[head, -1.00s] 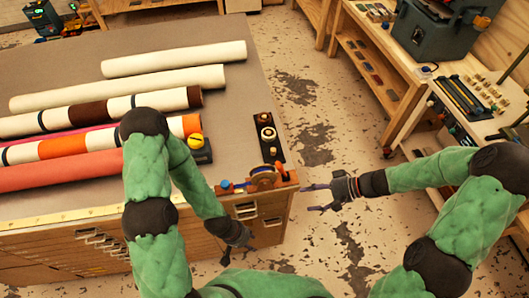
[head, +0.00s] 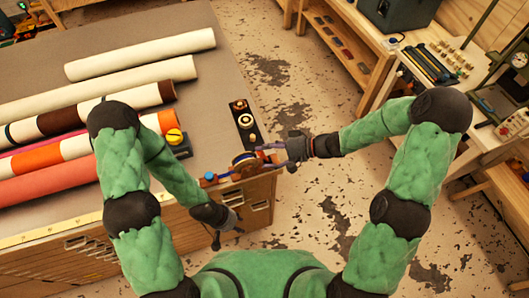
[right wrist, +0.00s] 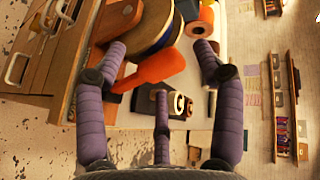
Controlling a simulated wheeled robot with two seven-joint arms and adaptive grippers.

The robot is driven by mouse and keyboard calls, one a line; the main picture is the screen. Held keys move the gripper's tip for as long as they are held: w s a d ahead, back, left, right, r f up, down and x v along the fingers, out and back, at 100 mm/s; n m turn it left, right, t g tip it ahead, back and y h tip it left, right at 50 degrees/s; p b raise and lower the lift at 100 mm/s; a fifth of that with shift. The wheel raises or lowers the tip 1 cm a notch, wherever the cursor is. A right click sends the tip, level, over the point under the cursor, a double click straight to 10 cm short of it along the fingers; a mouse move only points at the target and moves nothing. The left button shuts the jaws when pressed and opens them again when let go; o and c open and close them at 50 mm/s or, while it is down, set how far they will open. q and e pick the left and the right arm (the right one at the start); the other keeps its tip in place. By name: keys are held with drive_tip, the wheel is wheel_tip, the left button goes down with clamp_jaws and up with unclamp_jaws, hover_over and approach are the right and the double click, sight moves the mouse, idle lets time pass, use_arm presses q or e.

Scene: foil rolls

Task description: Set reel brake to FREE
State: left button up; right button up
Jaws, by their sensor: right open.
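The reel (head: 244,160), a disc with blue and tan faces, sits at the near right corner of the bench; it also shows at the top of the right wrist view (right wrist: 148,22). An orange-red paddle-shaped lever (right wrist: 155,68) projects beside it, between my right gripper's spread fingers and apart from them. No brake marking is readable. My right gripper (head: 271,151) is open and empty, just right of the reel; its purple fingers fill the right wrist view (right wrist: 161,62). My left gripper (head: 226,236) hangs open and empty in front of the drawer cabinet.
Several fabric rolls (head: 140,55) lie on the bench at left. A dark box with a yellow knob (head: 175,137) and a black panel with round fittings (head: 242,114) stand near the reel. A side workbench (head: 420,65) is at right. Open floor lies between.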

drive_tip(key=shift+a+f, duration=0.15)
drive_tip(key=shift+a, duration=0.3)
